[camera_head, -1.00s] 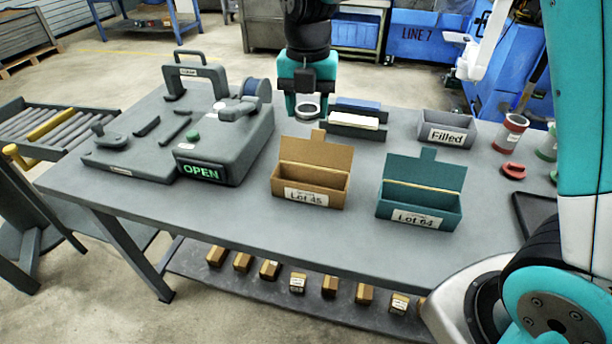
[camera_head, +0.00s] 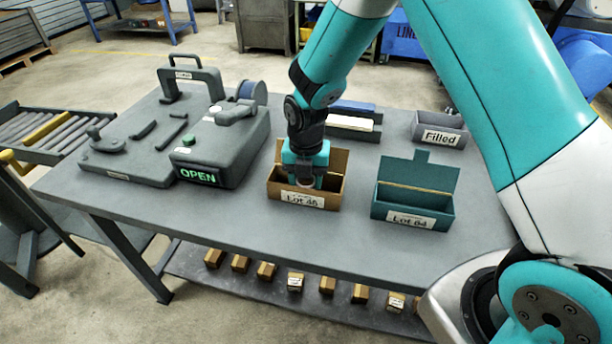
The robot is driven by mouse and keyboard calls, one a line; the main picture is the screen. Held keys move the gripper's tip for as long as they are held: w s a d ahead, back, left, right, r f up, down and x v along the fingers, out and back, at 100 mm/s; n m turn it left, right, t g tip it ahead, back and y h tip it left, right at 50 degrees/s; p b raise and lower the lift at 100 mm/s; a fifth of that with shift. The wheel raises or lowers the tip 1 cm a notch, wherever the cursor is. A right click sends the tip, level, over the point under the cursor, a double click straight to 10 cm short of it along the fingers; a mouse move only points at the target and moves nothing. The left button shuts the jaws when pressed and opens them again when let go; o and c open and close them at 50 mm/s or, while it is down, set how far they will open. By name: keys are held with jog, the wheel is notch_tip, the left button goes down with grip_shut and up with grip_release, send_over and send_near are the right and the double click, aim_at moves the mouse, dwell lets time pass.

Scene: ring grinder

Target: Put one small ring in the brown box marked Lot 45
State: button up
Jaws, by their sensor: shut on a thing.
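The brown box marked Lot 45 (camera_head: 281,197) stands open on the grey table, its lid flap raised at the back. My gripper (camera_head: 305,181) points down at the box opening, its teal body in front of the raised lid. It is shut on a small ring (camera_head: 305,183), which shows as a pale rim between the fingertips. The ring is at the mouth of the box, just behind the front wall; I cannot tell whether it touches the box.
An open teal box marked Lot 64 (camera_head: 411,212) stands to the right. A grey bin marked Filled (camera_head: 440,129) is behind it. The grinder (camera_head: 222,145) with a green OPEN display is at left. A rack with a white block (camera_head: 350,124) stands behind the brown box.

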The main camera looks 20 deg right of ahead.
jog(key=shift+f+b, duration=0.4)
jog(key=shift+f, duration=0.2)
jog(key=o, duration=0.9)
jog(key=shift+o, duration=0.2)
jog(key=shift+r, duration=0.1)
notch_tip(320, 180, up, 12)
jog(key=s+a+r+m+y, duration=0.1)
jog(key=s+r+m, duration=0.2)
jog(key=s+m, duration=0.4)
jog(key=s+a+r+m+y, duration=0.1)
jog(key=s+r+m, duration=0.3)
jog(key=s+m, duration=0.4)
jog(key=s+a+r+m+y, duration=0.2)
jog(key=s+r+m, duration=0.1)
jog(key=s+m, duration=0.5)
jog(key=shift+s+a+r+b, duration=0.3)
jog(key=shift+s+r+b, duration=0.05)
jog(key=shift+s, duration=0.5)
